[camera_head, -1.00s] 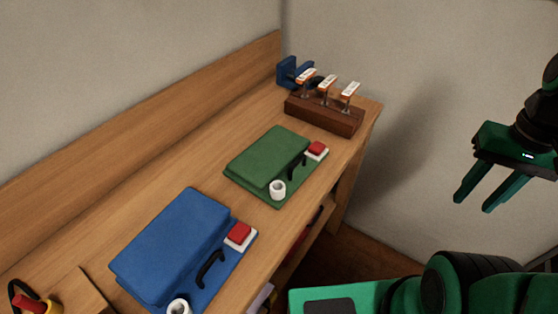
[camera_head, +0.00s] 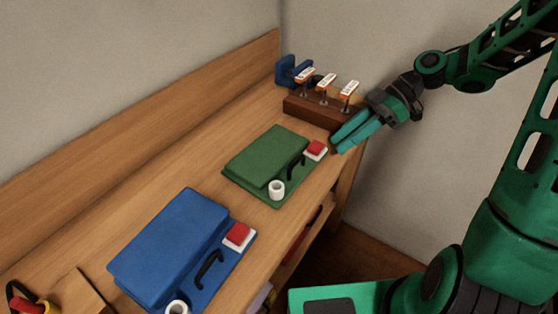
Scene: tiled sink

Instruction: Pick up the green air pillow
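The green air pillow (camera_head: 262,159) is a flat, padded-looking green block on a green base, lying on the wooden bench in the middle of the view. A black handle, a white ring and a red button on a white square sit along its right side. My gripper (camera_head: 336,146) is at the bench's right edge, just right of the red button and apart from the green pillow. Its two green fingers point down and left, seen at a slant with a narrow gap between them. Nothing shows between them.
A similar blue block (camera_head: 175,245) lies nearer on the bench. A brown wooden block (camera_head: 320,110) with several upright clamps stands behind my gripper, with a blue vise (camera_head: 290,70) beyond it. Red and yellow tools (camera_head: 35,304) are at lower left. A wooden backboard (camera_head: 150,128) runs along the wall.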

